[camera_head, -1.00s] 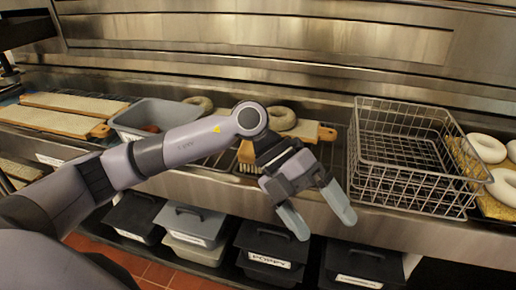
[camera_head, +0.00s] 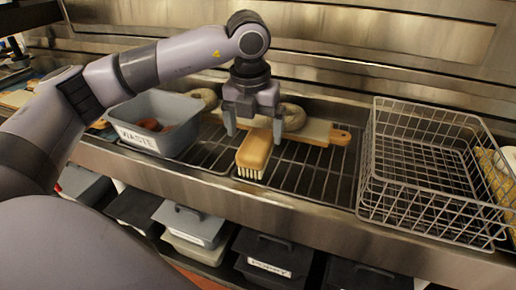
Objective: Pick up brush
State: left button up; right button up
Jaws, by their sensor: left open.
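The brush (camera_head: 254,153) has a tan wooden block and pale bristles facing down. It lies on the black wire rack of the counter, in the middle of the view. My left gripper (camera_head: 253,130) points down over the brush's far part. Its jaws are open, with one finger to the left of the brush and one to the right at its far end. I cannot tell whether the fingers touch it. My right gripper is not in view.
A grey waste bin (camera_head: 158,120) stands left of the brush. Behind are a wooden board (camera_head: 320,131) and bagels (camera_head: 292,117). A wire basket (camera_head: 425,175) stands to the right. Lidded containers (camera_head: 270,255) are on the shelf below. The rack between brush and basket is clear.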

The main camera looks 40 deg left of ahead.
aim_at(256, 141)
pick_arm(q)
jog(key=f, duration=0.4)
jog(key=shift+w, duration=0.3)
jog(key=c, duration=1.1)
jog(key=shift+r, duration=0.15)
notch_tip(256, 141, up, 20)
jog(key=p, duration=0.1)
